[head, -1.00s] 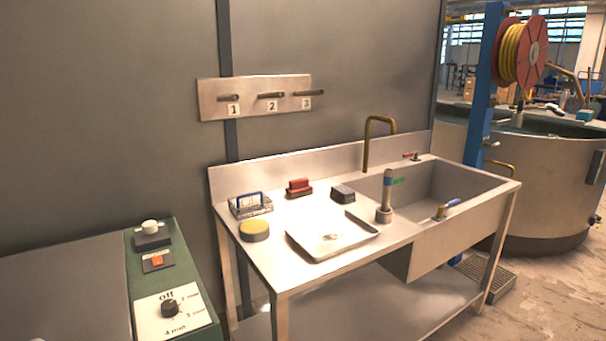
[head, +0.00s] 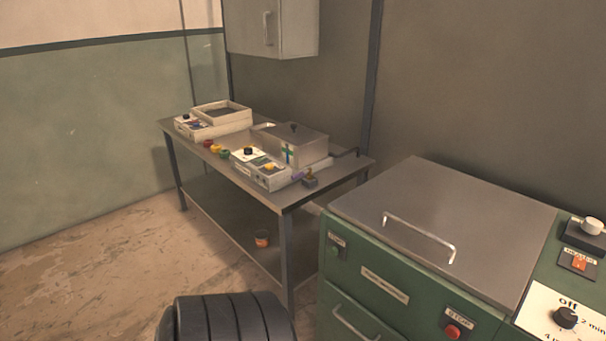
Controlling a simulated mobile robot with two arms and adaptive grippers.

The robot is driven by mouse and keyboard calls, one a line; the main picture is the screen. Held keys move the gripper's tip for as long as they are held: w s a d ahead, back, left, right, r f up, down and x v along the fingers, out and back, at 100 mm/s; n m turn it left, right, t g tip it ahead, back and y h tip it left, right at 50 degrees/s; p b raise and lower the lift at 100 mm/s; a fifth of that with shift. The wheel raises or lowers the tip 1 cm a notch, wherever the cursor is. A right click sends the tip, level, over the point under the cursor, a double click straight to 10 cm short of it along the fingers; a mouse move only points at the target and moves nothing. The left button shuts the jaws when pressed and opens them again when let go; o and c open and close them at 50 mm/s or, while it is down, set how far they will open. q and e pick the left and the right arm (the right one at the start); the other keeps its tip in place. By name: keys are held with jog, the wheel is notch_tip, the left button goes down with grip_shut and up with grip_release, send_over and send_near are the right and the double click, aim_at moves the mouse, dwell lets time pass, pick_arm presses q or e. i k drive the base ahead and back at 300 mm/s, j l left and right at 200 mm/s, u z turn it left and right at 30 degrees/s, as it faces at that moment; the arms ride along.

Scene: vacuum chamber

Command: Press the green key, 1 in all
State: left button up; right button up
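A green machine (head: 348,305) with a grey metal lid (head: 440,225) stands at the lower right. On its front left is a small round dark green button (head: 335,252) under a label. A red button (head: 453,331) sits under another label further right. On the bench behind, small red (head: 208,143), yellow (head: 215,148) and green (head: 224,154) round pieces lie in a row. I cannot tell which green item is the key. Neither of my grippers is in view.
A grey cabinet (head: 285,25) hangs above. The floor at left (head: 90,260) is clear.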

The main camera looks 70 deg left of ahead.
aim_at(332, 250)
jog(key=u, duration=1.95)
